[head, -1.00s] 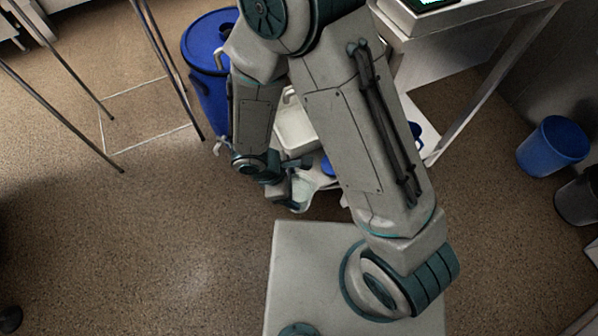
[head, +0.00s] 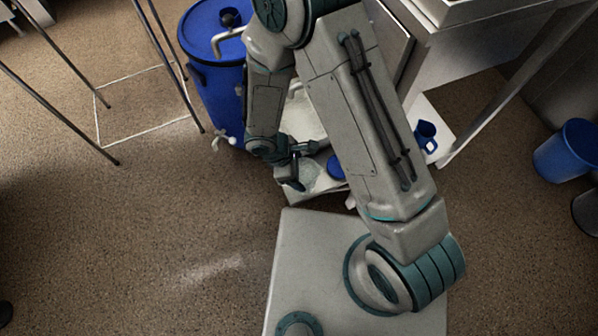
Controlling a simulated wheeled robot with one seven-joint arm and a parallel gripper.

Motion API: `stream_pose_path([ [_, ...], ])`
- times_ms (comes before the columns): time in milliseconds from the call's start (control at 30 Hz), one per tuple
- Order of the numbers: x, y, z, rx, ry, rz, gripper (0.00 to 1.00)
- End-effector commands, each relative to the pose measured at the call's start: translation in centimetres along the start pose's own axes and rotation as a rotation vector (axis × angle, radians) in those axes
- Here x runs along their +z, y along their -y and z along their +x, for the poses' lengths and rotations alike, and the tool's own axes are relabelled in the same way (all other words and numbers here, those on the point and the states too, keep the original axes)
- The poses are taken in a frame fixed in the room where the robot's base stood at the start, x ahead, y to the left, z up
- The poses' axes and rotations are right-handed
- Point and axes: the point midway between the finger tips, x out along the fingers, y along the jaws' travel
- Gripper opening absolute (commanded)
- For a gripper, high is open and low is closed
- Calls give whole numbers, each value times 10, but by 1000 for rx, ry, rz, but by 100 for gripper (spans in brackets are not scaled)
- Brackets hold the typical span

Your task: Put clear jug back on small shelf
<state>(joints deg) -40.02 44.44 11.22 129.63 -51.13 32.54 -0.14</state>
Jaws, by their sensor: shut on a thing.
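The clear jug (head: 311,179) is small and pale in the head view, just right of my gripper's fingers. My gripper (head: 298,168) is shut on it; the exact contact is hard to make out. The small shelf (head: 437,112) is a low white surface behind and under my arm, partly hidden by it. The jug shows over the shelf's near left part; I cannot tell whether it touches the surface.
A blue barrel (head: 218,95) with a tap stands left of the shelf. A white container (head: 303,118), a blue item (head: 336,167) and a blue jug (head: 426,136) are near my arm. A blue bin (head: 567,150) stands at right.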

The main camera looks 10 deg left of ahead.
Motion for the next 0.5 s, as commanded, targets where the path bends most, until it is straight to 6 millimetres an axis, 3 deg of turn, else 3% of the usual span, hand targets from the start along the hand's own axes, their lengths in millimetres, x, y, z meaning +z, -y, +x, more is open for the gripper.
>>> stream_pose_path([
  [400, -4, 0, 7, 2, 0, -2, 28],
  [433, -4, 0, 7, 1, 0, -2, 72],
  [500, -3, 0, 6, 1, 0, -2, 91],
])
